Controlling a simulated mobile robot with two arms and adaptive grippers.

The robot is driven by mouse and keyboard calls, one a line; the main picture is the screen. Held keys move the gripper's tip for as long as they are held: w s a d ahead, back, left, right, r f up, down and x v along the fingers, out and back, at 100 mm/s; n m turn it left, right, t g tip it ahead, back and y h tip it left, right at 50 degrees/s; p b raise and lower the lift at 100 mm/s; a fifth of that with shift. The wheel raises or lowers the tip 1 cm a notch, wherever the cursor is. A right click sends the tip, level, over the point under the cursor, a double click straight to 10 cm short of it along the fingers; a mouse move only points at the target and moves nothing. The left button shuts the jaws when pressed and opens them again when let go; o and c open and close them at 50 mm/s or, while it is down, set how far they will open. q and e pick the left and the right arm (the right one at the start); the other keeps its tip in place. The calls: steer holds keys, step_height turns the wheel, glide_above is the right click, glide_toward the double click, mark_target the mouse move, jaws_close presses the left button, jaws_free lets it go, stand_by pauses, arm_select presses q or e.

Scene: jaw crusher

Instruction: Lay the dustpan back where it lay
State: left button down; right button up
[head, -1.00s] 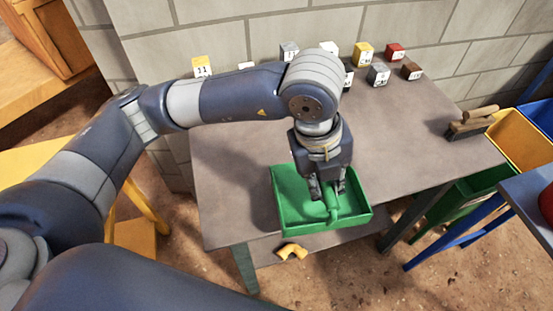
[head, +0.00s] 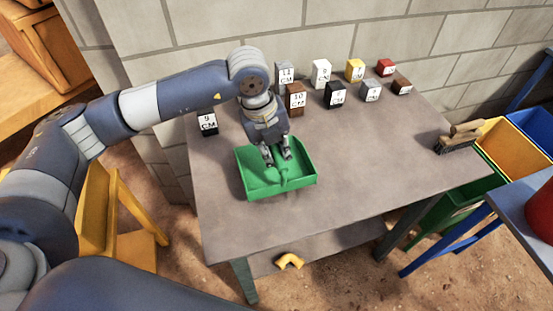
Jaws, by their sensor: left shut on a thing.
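The green dustpan (head: 246,184) is a shallow tray over the left part of the grey-brown table (head: 350,195). My left gripper (head: 277,160) points down into it from the back and is shut on its handle, which the fingers partly hide. The pan looks roughly level. I cannot tell whether its underside touches the tabletop or hangs just above it. My right gripper is not in view.
Several numbered blocks stand toward the back, including a brown one (head: 295,99) behind the dustpan and a black one (head: 207,123) to its left. A brush (head: 458,138) lies at the right end. The table's middle and front right are clear.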

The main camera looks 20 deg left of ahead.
mark_target(277, 173)
arm_select(q)
steer(key=x, duration=0.2)
steer(key=p+x, duration=0.1)
steer(key=shift+s+a, duration=0.2)
steer(key=shift+a, duration=0.05)
steer(key=shift+f, duration=0.25)
steer(key=shift+f, duration=0.1)
steer(key=c, duration=2)
jaws_free()
steer(key=shift+f, duration=0.1)
steer(key=shift+c, duration=0.2)
steer(key=o, duration=0.6)
steer(key=shift+c, duration=0.2)
